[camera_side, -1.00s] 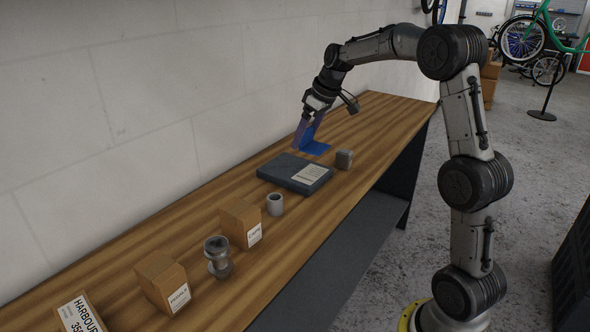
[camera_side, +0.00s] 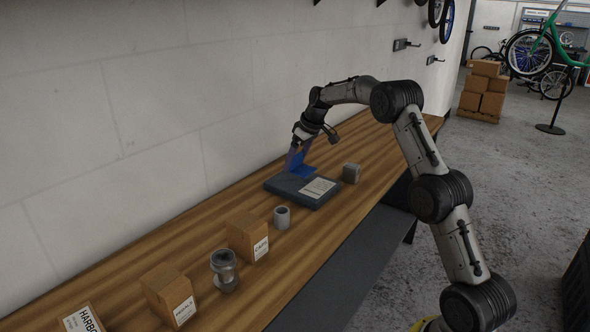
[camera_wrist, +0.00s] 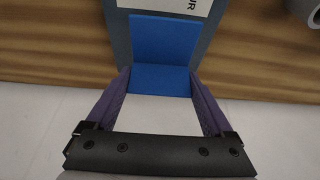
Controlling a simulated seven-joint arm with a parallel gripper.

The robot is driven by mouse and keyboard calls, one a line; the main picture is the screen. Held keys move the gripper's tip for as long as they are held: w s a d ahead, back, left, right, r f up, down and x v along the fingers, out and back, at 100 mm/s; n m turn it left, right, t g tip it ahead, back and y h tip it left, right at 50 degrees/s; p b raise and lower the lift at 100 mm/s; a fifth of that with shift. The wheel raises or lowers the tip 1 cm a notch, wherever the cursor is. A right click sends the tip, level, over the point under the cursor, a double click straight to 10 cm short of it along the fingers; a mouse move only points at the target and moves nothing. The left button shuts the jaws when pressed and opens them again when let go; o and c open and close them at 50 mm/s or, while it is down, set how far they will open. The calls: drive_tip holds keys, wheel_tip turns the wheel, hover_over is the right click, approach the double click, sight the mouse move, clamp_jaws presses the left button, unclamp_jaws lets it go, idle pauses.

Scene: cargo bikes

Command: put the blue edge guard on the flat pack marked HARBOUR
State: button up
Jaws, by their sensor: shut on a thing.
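The blue edge guard (camera_side: 304,169) is an L-shaped piece with two flat faces. My gripper (camera_side: 297,157) is shut on it, and the wrist view shows the guard (camera_wrist: 164,42) between the two purple fingers. The flat pack (camera_side: 278,188) is a dark slate slab lying flat on the bench, with a white label whose visible letters end in "UR" in the wrist view. The guard is at the pack's wall-side edge, with one face over the pack (camera_wrist: 121,38). Whether it touches the pack I cannot tell.
A grey block (camera_side: 351,173) sits right of the pack. A grey ring (camera_side: 282,217), two cartons (camera_side: 247,236) (camera_side: 170,294), a metal fitting (camera_side: 224,270) and a HARBOUR sign (camera_side: 82,318) line the bench (camera_side: 205,246) toward the near left. The wall is close behind.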

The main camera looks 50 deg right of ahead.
sight(298, 162)
drive_tip(key=shift+w+d+f, duration=0.15)
drive_tip(key=shift+w+f, duration=0.15)
drive_tip(key=shift+f, duration=1.65)
drive_tip(key=shift+f, duration=0.1)
drive_tip(key=o, duration=1.1)
drive_tip(key=shift+c, duration=0.2)
